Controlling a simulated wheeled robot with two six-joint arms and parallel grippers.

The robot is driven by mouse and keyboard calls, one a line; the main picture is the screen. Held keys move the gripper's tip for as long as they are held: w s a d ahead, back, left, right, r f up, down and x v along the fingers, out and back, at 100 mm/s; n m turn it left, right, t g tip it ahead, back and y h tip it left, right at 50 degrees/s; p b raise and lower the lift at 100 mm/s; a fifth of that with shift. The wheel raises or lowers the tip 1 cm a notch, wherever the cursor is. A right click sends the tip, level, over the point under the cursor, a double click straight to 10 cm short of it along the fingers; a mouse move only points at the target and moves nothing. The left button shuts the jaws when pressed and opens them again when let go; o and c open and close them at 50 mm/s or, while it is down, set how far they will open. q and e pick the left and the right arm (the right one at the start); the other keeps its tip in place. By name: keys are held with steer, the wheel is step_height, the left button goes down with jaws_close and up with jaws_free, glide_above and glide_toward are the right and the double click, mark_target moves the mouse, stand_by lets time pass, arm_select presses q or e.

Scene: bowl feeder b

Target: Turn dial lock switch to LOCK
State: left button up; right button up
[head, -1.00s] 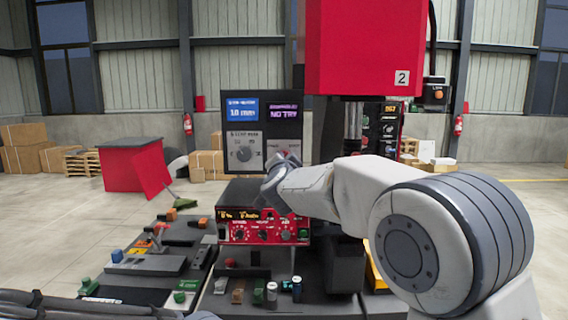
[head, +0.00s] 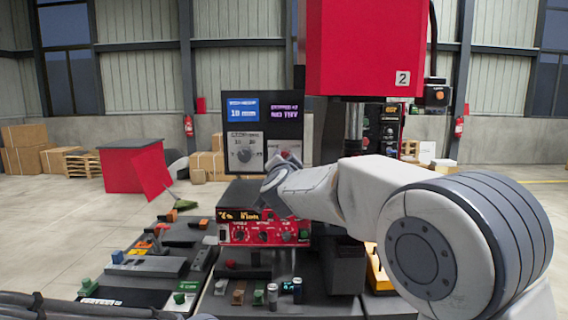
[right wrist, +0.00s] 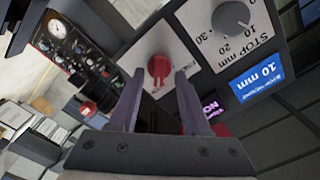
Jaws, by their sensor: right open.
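The dial lock switch looks like a red knob (right wrist: 158,66) on a white plate (right wrist: 160,45) in the right wrist view; the lettering on the plate is too blurred to read. My right gripper (right wrist: 160,76) is open, its two fingers pointing at the plate. The knob shows between the fingertips; I cannot tell whether they touch it. In the head view, the white plate with a red mark (head: 285,152) shows just above my right wrist, and the fingers are mostly hidden there. My left gripper is not in view.
A grey stop dial (right wrist: 231,18) and a blue 10 mm screen (right wrist: 257,77) are on the same black panel (head: 262,175). A red control box (head: 262,234) sits below. A big red machine head (head: 370,45) hangs above. Several small parts lie on the dark tables in front.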

steer(key=s+b, duration=0.2)
steer(key=s, duration=0.7)
steer(key=shift+s, duration=0.2)
steer(key=shift+f, duration=0.15)
steer(key=s+d+f+n+g+y, duration=0.1)
steer(key=s+d+f+n+g, duration=0.2)
steer(key=f, duration=0.7)
steer(key=s+d+f+n+g+y, duration=0.15)
steer(key=d+f+n+g, duration=0.25)
steer(key=f, duration=0.6)
steer(key=s+d+f+n+g+h, duration=0.1)
steer(key=s+d+f+g, duration=0.4)
steer(key=s+f, duration=0.45)
steer(key=s+d+f+n+g+h, duration=0.1)
steer(key=s+d+f+g+h, duration=0.15)
steer(key=s+d+f, duration=0.7)
steer(key=s+a+r+n+g+y, duration=0.1)
steer(key=s+a+r+n, duration=0.2)
steer(key=s+a, duration=0.4)
steer(key=s+a+r+n+g+y, duration=0.1)
steer(key=s+a+r+n+g, duration=0.1)
steer(key=s+a+r+n, duration=0.2)
steer(key=s+a+r, duration=0.1)
steer(key=s+a, duration=0.2)
steer(key=a, duration=0.2)
steer(key=shift+s+a+n, duration=0.3)
steer(key=shift+s, duration=0.05)
